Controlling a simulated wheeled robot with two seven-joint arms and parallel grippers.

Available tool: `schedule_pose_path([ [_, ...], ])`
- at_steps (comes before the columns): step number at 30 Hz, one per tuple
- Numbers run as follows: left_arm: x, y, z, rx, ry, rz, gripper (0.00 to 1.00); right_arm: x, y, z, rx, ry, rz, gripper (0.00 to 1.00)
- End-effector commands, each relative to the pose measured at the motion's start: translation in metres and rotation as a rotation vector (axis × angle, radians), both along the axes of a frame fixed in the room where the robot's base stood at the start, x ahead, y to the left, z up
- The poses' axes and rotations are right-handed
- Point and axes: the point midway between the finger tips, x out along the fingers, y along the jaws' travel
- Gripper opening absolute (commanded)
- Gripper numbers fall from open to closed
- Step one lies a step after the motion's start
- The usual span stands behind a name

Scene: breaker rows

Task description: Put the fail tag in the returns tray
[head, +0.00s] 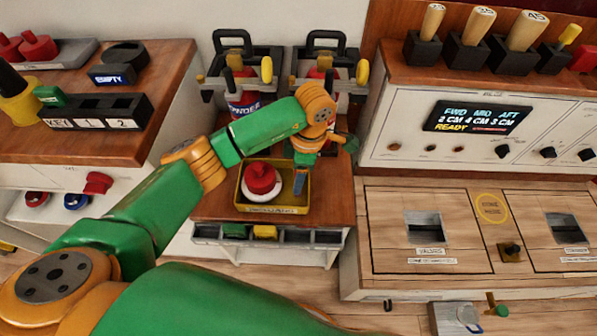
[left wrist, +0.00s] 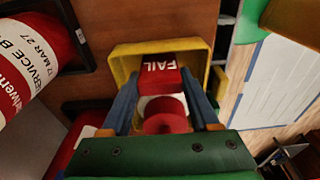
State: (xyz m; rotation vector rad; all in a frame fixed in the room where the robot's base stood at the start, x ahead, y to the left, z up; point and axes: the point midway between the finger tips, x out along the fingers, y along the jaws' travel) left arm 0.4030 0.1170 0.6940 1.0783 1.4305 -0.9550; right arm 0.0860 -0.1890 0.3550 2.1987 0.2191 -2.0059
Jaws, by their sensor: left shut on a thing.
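My left gripper (head: 300,186) points down into the yellow tray (head: 288,210), at its right side in the head view. The tray's label is too small to read surely. In the left wrist view the blue fingers (left wrist: 160,88) are shut on the red fail tag (left wrist: 160,73), its white FAIL lettering facing the camera. The yellow tray walls (left wrist: 121,54) show around the tag. I cannot tell whether the tag touches the tray floor. In the head view my gripper hides the tag. My right gripper is not in view.
A round white piece with a red top (head: 262,179) sits in the tray, beside the fingers. Red extinguishers (head: 243,94) in black holders stand behind it. An open-fronted rack (head: 290,237) is below. A wooden panel with slots (head: 430,228) lies to the right.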

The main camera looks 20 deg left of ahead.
Motion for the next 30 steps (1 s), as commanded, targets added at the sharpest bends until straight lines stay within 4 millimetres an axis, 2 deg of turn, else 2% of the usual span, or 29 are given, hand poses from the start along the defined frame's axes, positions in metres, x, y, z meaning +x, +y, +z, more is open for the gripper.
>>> schedule_pose_path([
  [5,0.000,0.000,-0.003,0.000,-0.001,0.000,0.09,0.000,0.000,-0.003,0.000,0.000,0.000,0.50],
  [6,0.000,0.000,-0.003,-0.001,-0.001,0.000,0.64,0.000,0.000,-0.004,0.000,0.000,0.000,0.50],
  [9,0.000,0.000,-0.002,-0.001,-0.001,0.000,0.91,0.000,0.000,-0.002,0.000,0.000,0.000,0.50],
  [17,0.000,0.000,-0.001,-0.001,0.000,0.000,0.91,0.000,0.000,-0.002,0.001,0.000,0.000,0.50],
  [20,0.001,-0.001,0.005,-0.001,-0.002,0.000,0.91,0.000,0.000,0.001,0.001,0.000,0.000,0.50],
  [23,0.002,-0.003,0.022,-0.001,-0.006,0.000,0.91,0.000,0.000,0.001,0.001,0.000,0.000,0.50],
  [30,0.004,-0.010,0.089,0.000,-0.007,0.000,0.91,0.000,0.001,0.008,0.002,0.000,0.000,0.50],
])
